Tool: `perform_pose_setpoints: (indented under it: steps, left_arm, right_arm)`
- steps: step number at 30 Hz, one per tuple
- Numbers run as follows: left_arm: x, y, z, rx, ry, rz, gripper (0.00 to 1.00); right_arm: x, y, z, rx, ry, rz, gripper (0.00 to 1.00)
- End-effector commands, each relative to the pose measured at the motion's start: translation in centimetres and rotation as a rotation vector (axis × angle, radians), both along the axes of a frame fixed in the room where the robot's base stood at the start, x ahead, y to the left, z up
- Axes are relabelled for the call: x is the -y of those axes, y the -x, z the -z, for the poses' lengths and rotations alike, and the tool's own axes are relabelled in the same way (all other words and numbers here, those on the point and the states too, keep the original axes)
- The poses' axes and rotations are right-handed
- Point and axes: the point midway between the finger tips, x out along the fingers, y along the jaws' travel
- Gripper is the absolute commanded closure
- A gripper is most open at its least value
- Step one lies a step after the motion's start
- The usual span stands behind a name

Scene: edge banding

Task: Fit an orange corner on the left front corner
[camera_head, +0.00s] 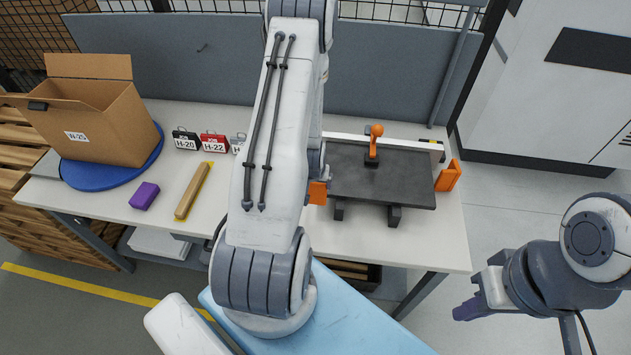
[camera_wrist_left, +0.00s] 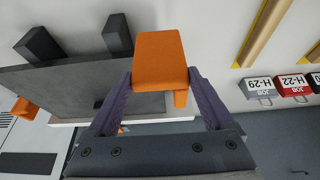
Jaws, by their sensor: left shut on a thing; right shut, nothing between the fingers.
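A dark rectangular board (camera_head: 390,185) rests on dark supports on the table. An orange corner (camera_wrist_left: 160,60) is gripped between the purple fingers of my left gripper (camera_wrist_left: 163,88). It also shows in the head view (camera_head: 318,192), beside the board's left edge. In the left wrist view it overlaps the board (camera_wrist_left: 65,95); I cannot tell whether they touch. My left arm hides the left gripper in the head view. Another orange piece (camera_head: 448,177) stands at the board's right end. My right gripper (camera_head: 466,309) is shut and empty, off the table's right side.
An orange-handled clamp (camera_head: 376,140) stands on the board's back part, by a white strip (camera_wrist_left: 125,118). On the table's left are an open cardboard box (camera_head: 100,125), a purple block (camera_head: 144,196), a wooden bar (camera_head: 192,192) and labelled job tags (camera_head: 213,142). A grey panel closes the back.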

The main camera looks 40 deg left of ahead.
Motion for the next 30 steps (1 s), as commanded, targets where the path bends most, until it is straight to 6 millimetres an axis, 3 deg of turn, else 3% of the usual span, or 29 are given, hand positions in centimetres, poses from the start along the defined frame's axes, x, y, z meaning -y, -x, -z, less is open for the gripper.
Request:
perform_pose_setpoints:
  steps: [22,30]
  left_arm:
    - [0.0,0.0,6.3,-0.001,0.001,0.0,1.0]
    - [0.3,-1.4,6.0,0.001,-0.001,0.001,1.0]
  right_arm:
    - [0.0,0.0,4.7,0.0,0.0,-0.004,1.0]
    - [0.0,0.0,4.5,0.0,0.0,-0.003,1.0]
